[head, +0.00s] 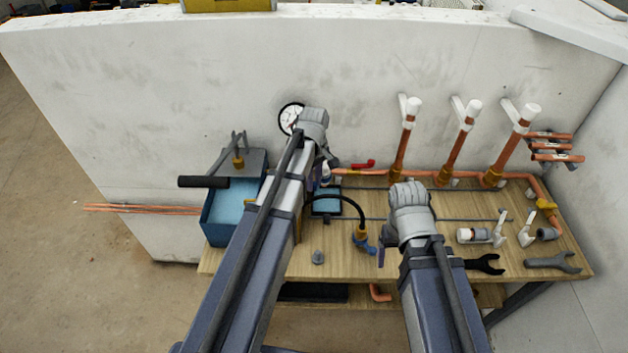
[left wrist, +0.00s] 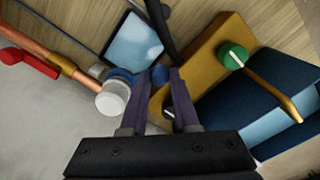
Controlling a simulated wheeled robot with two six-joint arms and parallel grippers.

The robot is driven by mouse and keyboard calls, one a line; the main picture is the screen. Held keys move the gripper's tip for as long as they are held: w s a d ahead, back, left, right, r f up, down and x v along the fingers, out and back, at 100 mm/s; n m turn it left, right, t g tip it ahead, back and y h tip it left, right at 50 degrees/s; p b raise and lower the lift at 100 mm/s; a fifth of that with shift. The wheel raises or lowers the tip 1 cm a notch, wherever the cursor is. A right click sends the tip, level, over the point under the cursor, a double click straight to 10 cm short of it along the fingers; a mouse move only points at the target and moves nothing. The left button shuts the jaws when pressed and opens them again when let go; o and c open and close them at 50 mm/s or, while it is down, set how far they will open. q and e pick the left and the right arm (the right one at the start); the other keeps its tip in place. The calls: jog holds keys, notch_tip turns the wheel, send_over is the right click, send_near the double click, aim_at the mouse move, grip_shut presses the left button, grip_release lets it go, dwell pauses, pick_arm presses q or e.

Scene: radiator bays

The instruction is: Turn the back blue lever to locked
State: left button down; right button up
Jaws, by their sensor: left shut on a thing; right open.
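The back blue lever (left wrist: 158,74) shows in the left wrist view at the tips of my left gripper (left wrist: 162,76), beside a white pipe end (left wrist: 112,100). The purple fingers are shut on it. In the head view my left gripper (head: 328,163) is by the wall at the back of the bench, and the arm mostly hides the lever. I cannot tell the lever's exact angle. A front blue lever (head: 366,247) sits on a brass valve nearer the front edge. My right gripper (head: 382,256) is open and empty just right of it.
A red lever (head: 360,164) is on the copper pipe right of my left gripper. A blue tank (head: 213,224) stands left of my left arm. A black hose (head: 350,201) arches over the bench. Wrenches (head: 553,262) and white fittings (head: 498,236) lie at the right.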

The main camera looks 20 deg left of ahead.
pick_arm(q)
jog(key=shift+d, duration=0.1)
dwell(0.4)
jog(key=w+d+n, duration=0.1)
jog(key=d+n, duration=0.4)
jog(key=n, duration=0.7)
jog(key=shift+w+d, duration=0.35)
jog(key=shift+d, duration=0.05)
dwell(0.4)
jog(key=c, duration=0.7)
grip_release()
jog(key=shift+o, duration=0.2)
jog(key=shift+r, duration=0.1)
